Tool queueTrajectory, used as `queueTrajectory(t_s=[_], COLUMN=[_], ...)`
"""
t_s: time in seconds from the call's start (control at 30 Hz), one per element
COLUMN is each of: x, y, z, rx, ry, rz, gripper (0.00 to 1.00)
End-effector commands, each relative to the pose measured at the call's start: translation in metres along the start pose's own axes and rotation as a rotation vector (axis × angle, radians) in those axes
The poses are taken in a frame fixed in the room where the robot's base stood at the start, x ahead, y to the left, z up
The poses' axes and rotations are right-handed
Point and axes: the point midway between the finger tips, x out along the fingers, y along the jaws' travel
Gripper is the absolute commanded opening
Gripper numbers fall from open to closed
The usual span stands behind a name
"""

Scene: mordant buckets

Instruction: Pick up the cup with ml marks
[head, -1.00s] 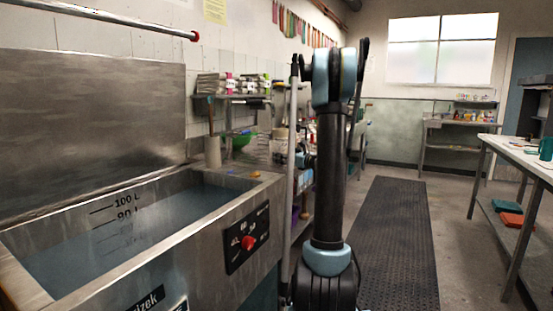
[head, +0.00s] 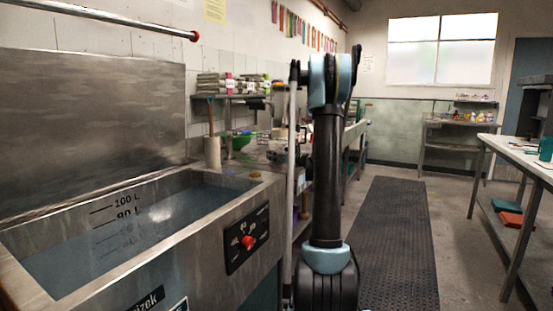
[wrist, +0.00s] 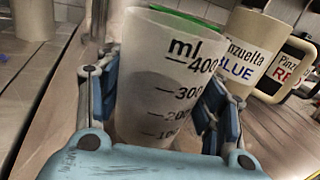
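The cup with ml marks (wrist: 160,85) is a pale, translucent measuring cup with black marks from 100 to 400. It fills the middle of the wrist view. My gripper (wrist: 162,88) has one blue-and-dark finger on each side of the cup, very close to its walls. Whether both pads press on the cup cannot be told. The cup's base is hidden behind the gripper's body. In the head view, my arm stands in the middle and the gripper and cup cannot be made out clearly.
In the wrist view, a mug marked BLUE (wrist: 242,55) stands close behind the cup on the right, with a mug marked RED (wrist: 290,70) beyond it. Something green (wrist: 190,20) shows behind the cup's rim. In the head view, a steel tank (head: 150,235) stands at the left.

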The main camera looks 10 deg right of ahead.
Motion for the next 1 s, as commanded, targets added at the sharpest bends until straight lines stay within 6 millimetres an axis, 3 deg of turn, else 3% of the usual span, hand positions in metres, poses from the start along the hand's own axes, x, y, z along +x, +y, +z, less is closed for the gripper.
queueTrajectory(t_s=[0.57,1.0], x=[0.001,0.001], y=[0.001,0.000], z=[0.004,0.035], rx=[0.000,0.000], ry=[0.000,0.000], rz=[0.001,0.001], gripper=[0.30,0.29])
